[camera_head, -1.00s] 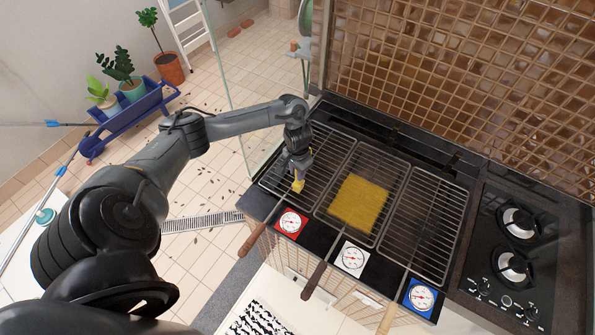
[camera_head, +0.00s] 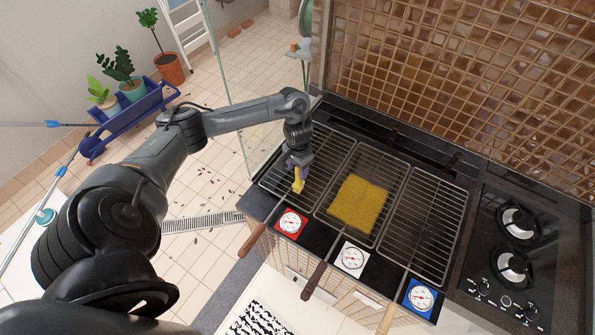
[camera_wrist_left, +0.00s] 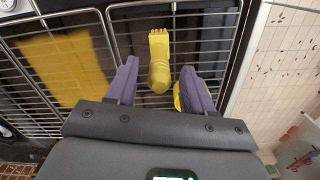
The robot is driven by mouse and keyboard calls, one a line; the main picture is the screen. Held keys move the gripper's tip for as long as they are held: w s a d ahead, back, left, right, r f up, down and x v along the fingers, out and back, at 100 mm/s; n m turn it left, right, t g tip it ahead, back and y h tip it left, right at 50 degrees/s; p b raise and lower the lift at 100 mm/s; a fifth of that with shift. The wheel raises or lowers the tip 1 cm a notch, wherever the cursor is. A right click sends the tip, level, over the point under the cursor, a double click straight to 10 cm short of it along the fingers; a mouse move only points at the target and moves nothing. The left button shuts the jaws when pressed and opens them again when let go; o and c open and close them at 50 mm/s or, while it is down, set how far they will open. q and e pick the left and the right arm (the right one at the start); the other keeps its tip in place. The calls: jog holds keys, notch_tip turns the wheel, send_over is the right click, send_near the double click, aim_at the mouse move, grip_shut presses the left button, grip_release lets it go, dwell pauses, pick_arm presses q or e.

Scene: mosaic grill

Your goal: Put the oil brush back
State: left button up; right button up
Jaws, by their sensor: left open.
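The yellow oil brush (camera_head: 298,182) is at the left grill grate (camera_head: 322,148), near its front. In the left wrist view the brush (camera_wrist_left: 159,62) lies between the fingers, bristle end pointing away from the gripper. My left gripper (camera_head: 297,164) is over that grate. The left wrist view shows its purple fingers (camera_wrist_left: 156,88) apart, with gaps on both sides of the brush. Another yellow piece shows partly behind the right-hand finger in that view; I cannot tell what it is. My right gripper is not in view.
A yellow mat-like piece (camera_head: 358,204) lies on the middle grate. The right grate (camera_head: 428,225) is empty. Red, white and blue dials (camera_head: 291,222) line the front, with handles sticking out. A stove (camera_head: 515,250) stands right; a glass panel is left.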

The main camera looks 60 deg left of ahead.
pick_arm(q)
notch_tip(320, 180, up, 9)
jog(key=p, duration=0.3)
jog(key=shift+w+f+p, duration=0.1)
jog(key=shift+p, duration=0.2)
jog(key=shift+d, duration=0.1)
jog(key=w+d+f+m+t+h, duration=0.1)
jog(key=d+f+m, duration=0.2)
jog(key=d, duration=0.5)
jog(key=w+d+f+m+t, duration=0.2)
jog(key=d, duration=0.5)
jog(key=s+d+r+m+t+h, duration=0.1)
jog(key=s+d+m+t+h, duration=0.2)
jog(key=d, duration=1.6)
jog(key=s+a+r+n+g+y, duration=0.1)
jog(key=s+a+r+y, duration=0.1)
jog(key=s, duration=0.5)
jog(key=s+a+r+n+g+y, duration=0.1)
jog(key=s+a+r+n, duration=0.1)
jog(key=s, duration=0.6)
jog(key=shift+a+r+y, duration=0.4)
jog(key=shift+a+r, duration=0.35)
jog(key=shift+a, duration=0.4)
